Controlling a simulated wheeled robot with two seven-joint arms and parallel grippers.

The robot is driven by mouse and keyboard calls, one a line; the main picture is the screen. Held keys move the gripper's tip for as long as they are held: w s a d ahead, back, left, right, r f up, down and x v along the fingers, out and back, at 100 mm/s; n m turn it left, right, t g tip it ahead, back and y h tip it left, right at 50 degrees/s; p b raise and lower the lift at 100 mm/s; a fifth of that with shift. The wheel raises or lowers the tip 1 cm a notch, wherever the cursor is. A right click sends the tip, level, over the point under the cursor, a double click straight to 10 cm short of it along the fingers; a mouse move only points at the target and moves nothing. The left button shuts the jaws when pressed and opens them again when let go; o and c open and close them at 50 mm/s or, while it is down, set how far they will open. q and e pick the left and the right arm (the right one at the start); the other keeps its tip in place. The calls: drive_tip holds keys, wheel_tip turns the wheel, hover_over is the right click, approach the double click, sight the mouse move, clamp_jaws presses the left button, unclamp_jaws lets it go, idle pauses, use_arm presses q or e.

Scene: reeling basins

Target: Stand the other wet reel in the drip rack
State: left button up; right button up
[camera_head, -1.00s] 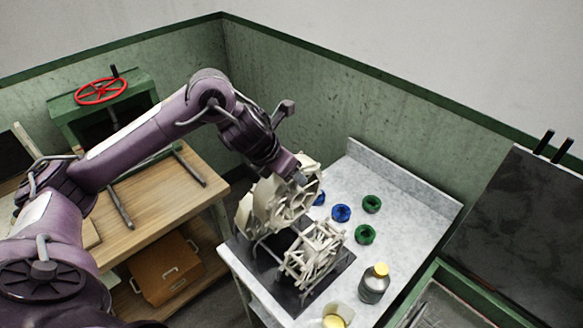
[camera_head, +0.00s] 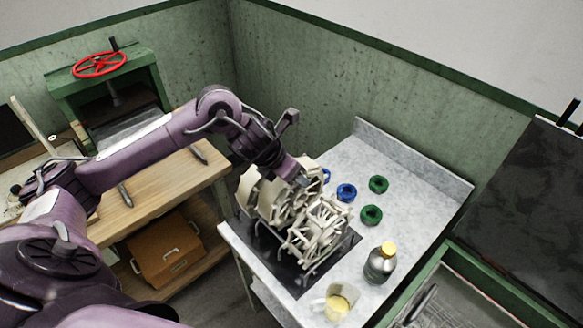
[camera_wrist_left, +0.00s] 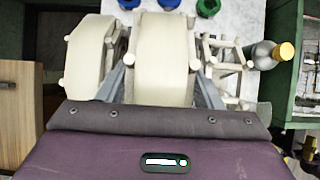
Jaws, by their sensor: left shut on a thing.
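My left gripper (camera_head: 298,181) is shut on a cream reel, which fills the middle of the left wrist view (camera_wrist_left: 164,60) between the two fingers. The held reel is upright, over or in the wire drip rack (camera_head: 308,280). Another cream reel (camera_head: 250,186) stands close on its left and also shows in the left wrist view (camera_wrist_left: 90,58). An open, spoked cream reel (camera_head: 322,232) sits on its right, in the rack. The reels overlap, and I cannot tell whether the held reel's bottom touches the rack. My right gripper is not in view.
The rack's black tray (camera_head: 345,254) lies on a grey marble counter (camera_head: 410,212). Blue rings (camera_head: 346,192) and green rings (camera_head: 372,214) lie behind. A grey bottle with a yellow cap (camera_head: 381,262) and a jug of yellow liquid (camera_head: 338,302) stand at right. A wooden bench (camera_head: 165,190) is left.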

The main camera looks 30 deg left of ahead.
sight(278, 179)
use_arm(q)
wheel_tip(278, 179, down, 5)
drive_tip(key=b, duration=0.4)
drive_tip(key=shift+f, duration=0.1)
drive_tip(key=shift+f+b, duration=0.4)
drive_tip(key=shift+b, duration=0.1)
drive_tip(key=o, duration=1.2)
drive_tip(key=shift+c, duration=0.2)
drive_tip(key=b+v, duration=0.1)
drive_tip(key=v, duration=0.7)
drive_tip(key=shift+f, duration=0.1)
